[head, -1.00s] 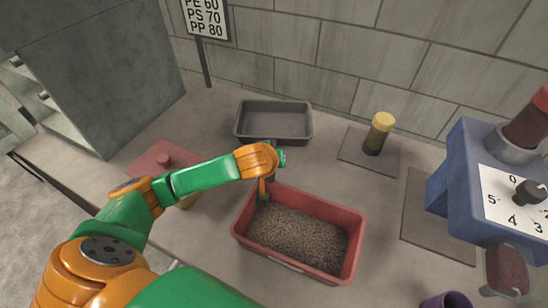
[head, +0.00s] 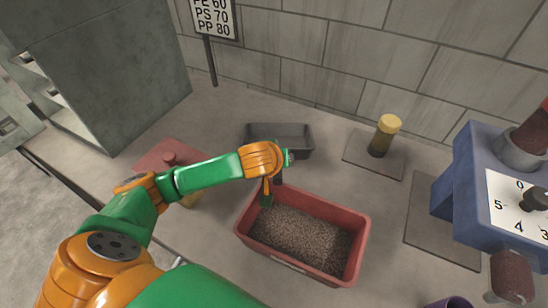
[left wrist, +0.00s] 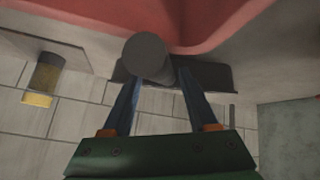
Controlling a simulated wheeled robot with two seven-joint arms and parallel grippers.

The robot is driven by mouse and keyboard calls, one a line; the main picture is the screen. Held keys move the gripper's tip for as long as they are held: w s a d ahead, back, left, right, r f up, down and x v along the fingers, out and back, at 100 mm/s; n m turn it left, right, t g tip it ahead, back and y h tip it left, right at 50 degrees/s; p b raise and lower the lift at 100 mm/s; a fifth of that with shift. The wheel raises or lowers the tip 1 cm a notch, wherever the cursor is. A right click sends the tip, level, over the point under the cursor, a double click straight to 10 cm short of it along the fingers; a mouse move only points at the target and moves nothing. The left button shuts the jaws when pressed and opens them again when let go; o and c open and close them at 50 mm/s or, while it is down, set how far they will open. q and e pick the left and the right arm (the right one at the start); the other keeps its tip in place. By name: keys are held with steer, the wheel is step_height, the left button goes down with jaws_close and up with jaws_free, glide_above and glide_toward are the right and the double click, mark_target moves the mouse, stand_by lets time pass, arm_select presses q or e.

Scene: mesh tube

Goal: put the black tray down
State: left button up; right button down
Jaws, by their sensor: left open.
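The black tray (head: 300,137) is behind the red bin in the head view, partly covered by my left wrist. It looks dark grey and shallow. In the left wrist view its dark body (left wrist: 215,77) shows beyond the fingers. A dark round-ended piece (left wrist: 148,57), seemingly the tray's handle, lies between the fingertips. My left gripper (left wrist: 160,78) is open, with one finger on each side of that piece; contact cannot be told. In the head view the gripper (head: 267,192) points down by the bin's far left corner. My right gripper is not in view.
The red bin (head: 362,232) of dark granules stands close in front of the tray. A yellow-capped jar (head: 382,135) stands on a grey mat to the right. A blue dial scale (head: 462,180) is farther right. A reddish mat (head: 158,158) lies left.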

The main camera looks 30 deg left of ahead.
arm_select(q)
steer(key=p+v, duration=0.1)
steer(key=v, duration=0.7)
steer(key=shift+s+d+r, duration=0.1)
steer(key=shift+r, duration=0.05)
steer(key=p+v, duration=0.2)
steer(key=v, duration=0.1)
steer(key=shift+s, duration=0.1)
